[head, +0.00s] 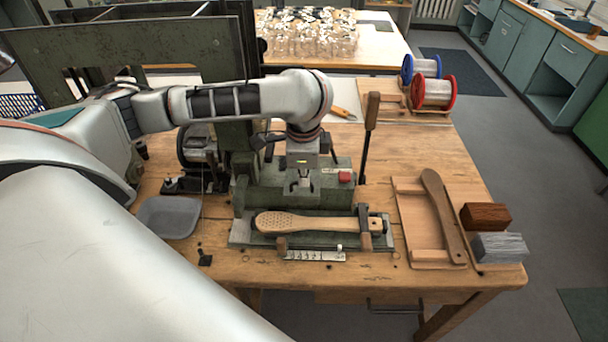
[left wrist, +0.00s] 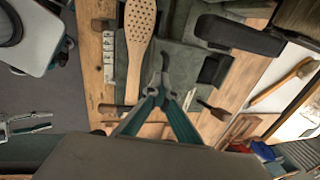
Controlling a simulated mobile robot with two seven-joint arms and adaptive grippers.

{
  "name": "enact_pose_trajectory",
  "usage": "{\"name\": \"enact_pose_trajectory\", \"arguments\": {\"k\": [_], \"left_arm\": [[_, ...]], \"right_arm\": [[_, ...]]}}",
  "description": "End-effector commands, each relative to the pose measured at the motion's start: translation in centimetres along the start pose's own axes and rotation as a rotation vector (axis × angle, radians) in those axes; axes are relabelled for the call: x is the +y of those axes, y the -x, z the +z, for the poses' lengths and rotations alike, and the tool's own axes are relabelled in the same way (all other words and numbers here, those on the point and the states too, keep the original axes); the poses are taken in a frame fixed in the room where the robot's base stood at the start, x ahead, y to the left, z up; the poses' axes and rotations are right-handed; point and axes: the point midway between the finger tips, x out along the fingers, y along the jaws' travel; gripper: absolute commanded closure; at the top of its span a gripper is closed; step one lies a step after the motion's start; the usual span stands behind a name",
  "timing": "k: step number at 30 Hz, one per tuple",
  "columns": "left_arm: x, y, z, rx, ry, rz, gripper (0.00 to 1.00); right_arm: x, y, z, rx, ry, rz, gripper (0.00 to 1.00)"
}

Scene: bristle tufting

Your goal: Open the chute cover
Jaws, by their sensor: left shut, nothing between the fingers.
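The green tufting machine (head: 325,196) stands on the wooden workbench, with a red button (head: 345,177) on its top. I cannot clearly pick out the chute cover; my gripper hides part of the machine's middle. My left gripper (head: 302,186) points down in front of the machine, above the brush body. Its fingers are together and empty in the left wrist view (left wrist: 160,84), over the green machine plate. The paddle-shaped wooden brush body (head: 300,223), with a holed head, lies in the fixture at the machine's front.
A lever (head: 371,112) with a wooden handle stands upright right of the machine. A grey tray (head: 168,216) is left. A wooden tray (head: 418,215) with a brush handle and two bristle blocks (head: 487,216) are right. Wire spools (head: 434,91) stand behind.

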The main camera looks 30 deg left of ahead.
Motion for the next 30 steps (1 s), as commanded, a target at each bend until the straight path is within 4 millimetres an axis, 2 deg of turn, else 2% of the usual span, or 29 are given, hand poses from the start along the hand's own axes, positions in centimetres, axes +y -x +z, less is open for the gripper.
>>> {"name": "enact_pose_trajectory", "arguments": {"k": [2,4,5,17,23,30], "left_arm": [[0.2,-0.2,0.1,-0.003,-0.001,0.004,0.97],[0.2,-0.2,0.1,-0.003,-0.001,0.005,0.79],[0.2,-0.2,0.1,-0.003,-0.001,0.005,0.76],[0.2,0.1,0.1,-0.004,-0.001,0.006,0.76],[0.0,2.5,0.0,-0.002,-0.001,0.0,0.76],[-0.1,6.5,0.0,0.0,-0.001,-0.003,0.76]], "right_arm": [[0.1,0.0,0.1,-0.001,0.004,0.0,0.6],[0.2,0.0,0.2,-0.002,0.007,0.0,0.6],[0.2,0.0,0.2,-0.002,0.008,0.0,0.6],[0.0,0.0,0.3,-0.005,-0.001,0.001,0.6],[0.1,0.0,0.2,-0.003,0.0,0.001,0.6],[0.1,0.0,0.1,-0.002,0.001,0.001,0.6]]}}
